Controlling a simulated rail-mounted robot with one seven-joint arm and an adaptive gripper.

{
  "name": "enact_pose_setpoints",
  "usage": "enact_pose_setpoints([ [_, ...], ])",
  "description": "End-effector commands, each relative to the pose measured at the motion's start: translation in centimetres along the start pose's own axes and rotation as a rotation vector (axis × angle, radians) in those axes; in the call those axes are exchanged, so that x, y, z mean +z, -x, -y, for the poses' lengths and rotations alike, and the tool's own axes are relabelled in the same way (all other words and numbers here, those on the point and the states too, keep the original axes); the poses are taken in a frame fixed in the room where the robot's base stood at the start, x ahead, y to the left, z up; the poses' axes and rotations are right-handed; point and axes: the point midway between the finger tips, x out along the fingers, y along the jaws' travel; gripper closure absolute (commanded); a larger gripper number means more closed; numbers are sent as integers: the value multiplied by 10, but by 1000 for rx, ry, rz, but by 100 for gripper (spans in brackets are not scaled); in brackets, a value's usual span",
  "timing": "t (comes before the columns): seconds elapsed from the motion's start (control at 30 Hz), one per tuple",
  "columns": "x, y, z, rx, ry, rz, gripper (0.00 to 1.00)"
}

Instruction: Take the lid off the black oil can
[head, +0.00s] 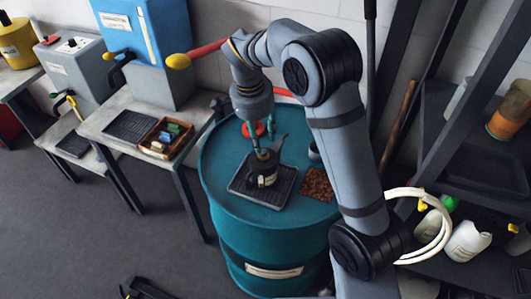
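The black oil can (262,174) stands upright on a dark ribbed drip tray (243,193) on top of a teal drum (226,166). It has a pale label on its side and a grey spout rising at the upper right. My gripper (258,147) points down from above, with its fingertips at the top of the can. A brassy top part shows there, but the lid is mostly hidden by the fingers. I cannot tell whether the fingers touch the lid or have closed on it.
A red round object (250,130) lies behind the can on the drum. A brown granular patch (317,184) and a small dark container (314,151) are to the right. A bench (105,115) with a parts box (166,138) stands left; shelving (478,150) stands right.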

Motion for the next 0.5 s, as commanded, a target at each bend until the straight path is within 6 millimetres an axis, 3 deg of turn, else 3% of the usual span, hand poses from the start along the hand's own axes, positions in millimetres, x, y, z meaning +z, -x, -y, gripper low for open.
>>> enact_pose_setpoints([
  [0.3,-3,-42,-4,4,0,2,63],
  [0.5,-2,-49,-3,0,-1,2,63],
])
